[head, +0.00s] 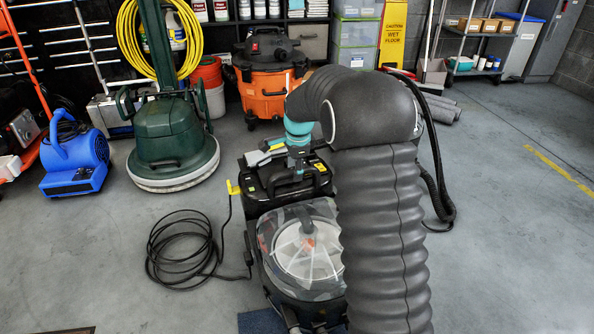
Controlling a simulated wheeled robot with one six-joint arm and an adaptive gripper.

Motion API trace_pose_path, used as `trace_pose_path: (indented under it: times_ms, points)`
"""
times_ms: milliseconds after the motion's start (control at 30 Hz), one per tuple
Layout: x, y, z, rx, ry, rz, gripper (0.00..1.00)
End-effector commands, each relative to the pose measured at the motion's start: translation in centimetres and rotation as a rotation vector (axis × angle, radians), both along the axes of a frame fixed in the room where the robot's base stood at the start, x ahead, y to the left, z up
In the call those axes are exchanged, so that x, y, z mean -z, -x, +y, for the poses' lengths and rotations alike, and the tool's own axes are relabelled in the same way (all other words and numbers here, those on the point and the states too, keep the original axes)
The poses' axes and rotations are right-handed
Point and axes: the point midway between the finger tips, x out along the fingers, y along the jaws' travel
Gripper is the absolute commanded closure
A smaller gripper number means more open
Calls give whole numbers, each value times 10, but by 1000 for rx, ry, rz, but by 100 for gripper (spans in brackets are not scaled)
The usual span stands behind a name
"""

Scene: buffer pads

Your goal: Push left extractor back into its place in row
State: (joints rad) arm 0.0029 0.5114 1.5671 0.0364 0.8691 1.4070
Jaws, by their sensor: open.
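An extractor (299,249), black with a clear domed tank, stands on the floor in front of me. Its right side is hidden behind my grey sleeved arm. Only this one machine of its kind shows, so I cannot tell its place relative to a row. My gripper (296,166) hangs below the teal wrist, at the extractor's black upper rear part. Its fingers are small and dark against the black machine. It is open, and I cannot tell whether it touches the machine.
A black cord (183,250) lies coiled left of the extractor. A green floor scrubber (172,135) and blue blower (73,160) stand at the left. An orange wet vacuum (268,85) stands behind, before shelves. The floor (520,220) at the right is clear.

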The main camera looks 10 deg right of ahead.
Motion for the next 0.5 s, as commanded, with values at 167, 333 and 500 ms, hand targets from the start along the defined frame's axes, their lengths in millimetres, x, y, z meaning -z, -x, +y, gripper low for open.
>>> trace_pose_path:
  times_ms: [167, 333, 500]
  points:
    - [6, -1, 0, 1, 0, 0, 49]
    - [7, -1, 0, 1, 0, 0, 49]
    - [6, -1, 0, 1, 0, 0, 77]
